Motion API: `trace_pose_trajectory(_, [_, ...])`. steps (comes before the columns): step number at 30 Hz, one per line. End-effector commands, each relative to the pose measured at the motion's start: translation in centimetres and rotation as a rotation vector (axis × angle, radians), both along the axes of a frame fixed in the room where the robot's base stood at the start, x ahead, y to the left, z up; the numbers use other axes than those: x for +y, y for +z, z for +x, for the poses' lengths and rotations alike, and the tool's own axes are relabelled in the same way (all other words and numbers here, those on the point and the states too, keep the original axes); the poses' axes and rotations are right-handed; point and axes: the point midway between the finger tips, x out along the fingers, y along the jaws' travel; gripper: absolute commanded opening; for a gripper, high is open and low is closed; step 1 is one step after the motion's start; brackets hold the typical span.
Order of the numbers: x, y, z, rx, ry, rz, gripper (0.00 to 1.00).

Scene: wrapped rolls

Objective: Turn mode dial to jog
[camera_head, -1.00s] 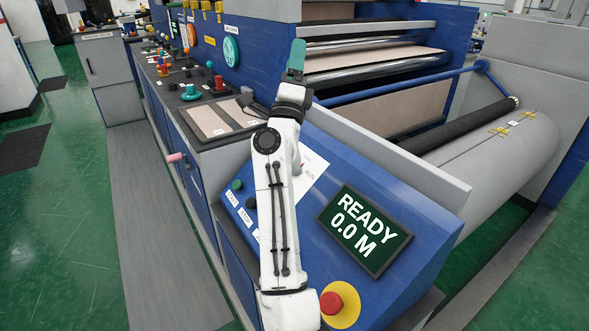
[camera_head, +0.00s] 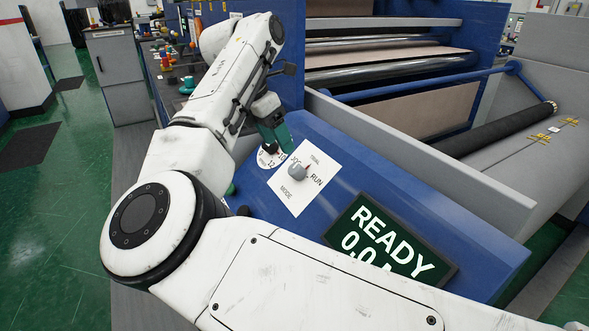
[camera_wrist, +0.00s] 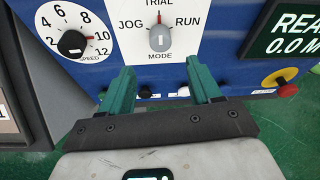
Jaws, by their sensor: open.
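The mode dial (camera_wrist: 160,37) is a grey knob with a red mark on a white plate, labelled TRIAL at the top, JOG left and RUN right. In the wrist view its red mark points up toward TRIAL. The dial also shows in the head view (camera_head: 297,172), on the blue sloped panel. My gripper (camera_wrist: 160,78) has two teal fingers, open and empty, with their tips apart and below the dial in the wrist view. In the head view the gripper (camera_head: 275,138) is partly hidden by my arm, near the speed dial; I see no contact with the mode dial.
A black speed dial (camera_wrist: 72,44) sits left of the mode plate. The READY display (camera_head: 385,245) is to the right on the blue panel (camera_head: 350,165). A red stop button (camera_wrist: 288,90) on yellow is at the wrist view's right. A grey ledge (camera_head: 420,160) borders the panel.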

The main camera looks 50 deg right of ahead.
Motion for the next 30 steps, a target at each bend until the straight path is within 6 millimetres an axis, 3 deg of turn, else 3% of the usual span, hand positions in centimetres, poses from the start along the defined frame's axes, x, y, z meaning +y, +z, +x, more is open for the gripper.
trace_pose_trajectory(9, [-2.2,-5.3,-1.0,0.006,-0.004,-0.006,0.63])
trace_pose_trajectory(15, [-3.2,-7.8,-1.4,0.004,-0.002,-0.006,0.63])
trace_pose_trajectory(21, [-3.7,-8.9,-1.6,0.004,-0.001,-0.007,0.63])
trace_pose_trajectory(30, [-3.7,-9.0,-1.6,0.003,-0.001,-0.007,0.61])
